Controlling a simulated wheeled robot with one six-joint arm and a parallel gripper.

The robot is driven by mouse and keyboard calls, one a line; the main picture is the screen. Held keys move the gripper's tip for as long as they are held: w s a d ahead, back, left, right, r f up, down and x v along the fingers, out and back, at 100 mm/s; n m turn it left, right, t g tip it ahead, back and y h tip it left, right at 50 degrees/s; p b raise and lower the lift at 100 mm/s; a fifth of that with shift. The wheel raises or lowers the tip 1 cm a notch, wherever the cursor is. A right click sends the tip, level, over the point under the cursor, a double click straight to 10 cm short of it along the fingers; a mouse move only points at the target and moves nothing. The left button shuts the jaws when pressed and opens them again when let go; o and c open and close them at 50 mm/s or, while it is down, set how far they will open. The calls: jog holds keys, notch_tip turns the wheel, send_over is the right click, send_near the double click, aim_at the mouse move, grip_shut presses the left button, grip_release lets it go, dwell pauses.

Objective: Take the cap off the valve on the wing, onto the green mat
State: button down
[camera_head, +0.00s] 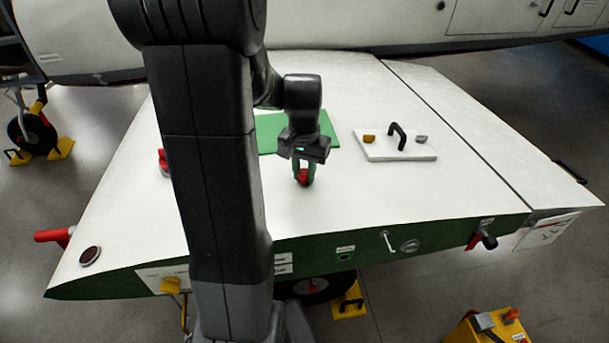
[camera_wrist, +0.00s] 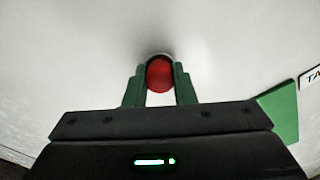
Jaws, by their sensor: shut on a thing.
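The red cap (camera_head: 303,177) is between the fingertips of my gripper (camera_head: 303,174), low over the white wing (camera_head: 400,190). In the wrist view the round red cap (camera_wrist: 160,74) sits between the two green fingers of my gripper (camera_wrist: 159,80), which touch it on both sides. A grey rim shows just past the cap; I cannot tell whether the cap still sits on the valve, which is otherwise hidden. The green mat (camera_head: 270,142) lies flat on the wing behind my gripper, partly hidden by my arm. Its corner shows at the right in the wrist view (camera_wrist: 283,112).
A white panel (camera_head: 396,151) with a black handle, a brass fitting and a grey fitting lies right of the mat. A red part (camera_head: 163,162) stands left, half hidden by my arm. A red-handled fitting (camera_head: 482,236) juts from the front edge. The wing between is clear.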

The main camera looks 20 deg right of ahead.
aim_at(304, 171)
jog(key=shift+r, duration=0.1)
jog(key=shift+r+p, duration=0.35)
jog(key=shift+r, duration=0.2)
jog(key=shift+r+p, duration=0.85)
